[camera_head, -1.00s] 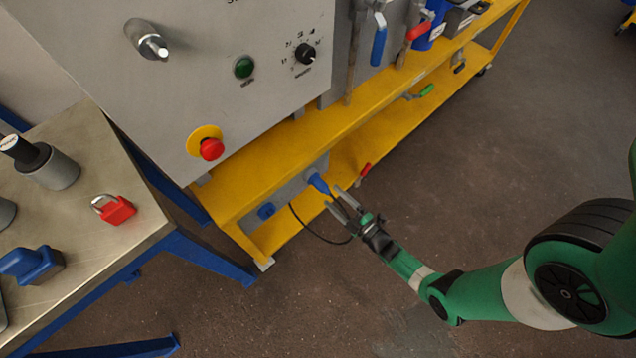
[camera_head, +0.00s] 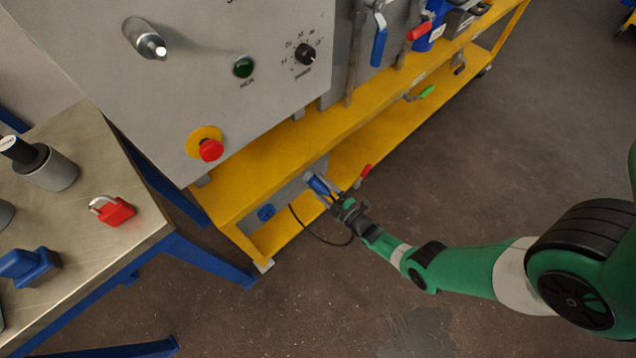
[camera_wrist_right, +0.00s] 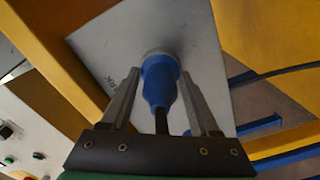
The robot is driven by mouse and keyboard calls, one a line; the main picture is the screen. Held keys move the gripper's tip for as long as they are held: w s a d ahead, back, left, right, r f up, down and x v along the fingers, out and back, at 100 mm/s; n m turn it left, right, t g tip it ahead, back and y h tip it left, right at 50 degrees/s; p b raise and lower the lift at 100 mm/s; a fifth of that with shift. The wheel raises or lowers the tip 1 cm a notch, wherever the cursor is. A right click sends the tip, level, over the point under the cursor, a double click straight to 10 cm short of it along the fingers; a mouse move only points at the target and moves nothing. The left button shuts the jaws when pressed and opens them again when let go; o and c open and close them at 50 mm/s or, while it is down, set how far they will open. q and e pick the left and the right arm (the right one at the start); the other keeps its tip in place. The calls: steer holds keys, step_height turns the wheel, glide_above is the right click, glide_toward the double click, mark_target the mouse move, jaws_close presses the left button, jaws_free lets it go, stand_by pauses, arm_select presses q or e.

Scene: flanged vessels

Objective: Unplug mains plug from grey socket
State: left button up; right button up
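The blue mains plug (camera_wrist_right: 160,82) sits in the round grey socket (camera_wrist_right: 156,53) on a grey panel, with its dark cable running back toward my right gripper. My right gripper (camera_wrist_right: 156,88) is open, with one finger on each side of the plug and a visible gap at the sides. In the head view my right gripper (camera_head: 322,190) reaches the plug (camera_head: 319,185) on the lower part of the yellow trolley, and its fingers partly hide the plug. My left gripper is not in view.
A second blue connector (camera_head: 266,212) is on the same panel to the left. A black cable (camera_head: 318,238) loops below. A red-handled valve (camera_head: 365,171) is close on the right. A metal-topped table (camera_head: 118,235) stands at left. The floor at right is clear.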

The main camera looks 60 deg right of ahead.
mark_target(329, 192)
jaws_close()
steer(key=shift+s+r, duration=0.1)
steer(key=shift+p+v, duration=0.3)
steer(key=shift+v, duration=0.6)
steer(key=shift+s+a, duration=0.1)
steer(key=shift+s, duration=0.2)
steer(key=shift+s+a+p, duration=0.2)
steer(key=shift+s+p, duration=0.1)
steer(key=shift+s, duration=0.25)
steer(key=shift+v, duration=1.5)
